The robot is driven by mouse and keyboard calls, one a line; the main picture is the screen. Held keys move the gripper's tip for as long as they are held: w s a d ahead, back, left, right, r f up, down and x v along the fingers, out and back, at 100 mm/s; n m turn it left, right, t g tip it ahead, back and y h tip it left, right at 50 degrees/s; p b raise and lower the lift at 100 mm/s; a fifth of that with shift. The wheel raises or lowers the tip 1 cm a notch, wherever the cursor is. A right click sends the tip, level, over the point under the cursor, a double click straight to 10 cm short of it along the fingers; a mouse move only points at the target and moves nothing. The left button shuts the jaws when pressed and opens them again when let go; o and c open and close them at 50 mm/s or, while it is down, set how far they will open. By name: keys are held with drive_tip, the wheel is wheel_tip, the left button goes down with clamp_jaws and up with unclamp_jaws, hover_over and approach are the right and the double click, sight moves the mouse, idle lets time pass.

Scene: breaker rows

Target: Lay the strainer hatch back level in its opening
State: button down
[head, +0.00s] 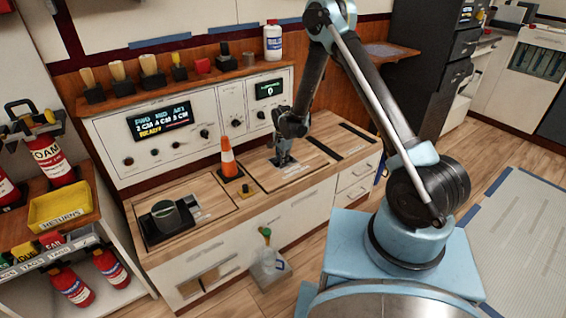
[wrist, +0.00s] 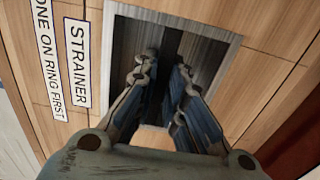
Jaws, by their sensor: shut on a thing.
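The strainer opening, a metal-rimmed frame (wrist: 180,20), lies in the wooden counter beside a white STRAINER label (wrist: 77,62). My gripper (wrist: 165,75) points down into it, its two fingers close together with a dark strip between them. That strip looks like part of the strainer hatch (wrist: 166,50), which shows dark inside the frame; its tilt and the hold are partly hidden by the fingers. In the head view my gripper (head: 283,160) is low over the counter, with the dark opening (head: 297,164) around its tips.
A round dark knob (head: 165,215) sits at the left end. A control panel (head: 200,122) rises behind. A dark slot (head: 345,147) lies to the right.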

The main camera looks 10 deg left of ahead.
drive_tip(key=shift+f, duration=0.4)
drive_tip(key=c, duration=1.6)
unclamp_jaws()
drive_tip(key=shift+f, duration=0.1)
wheel_tip(320, 180, up, 12)
drive_tip(key=shift+w+d, duration=0.1)
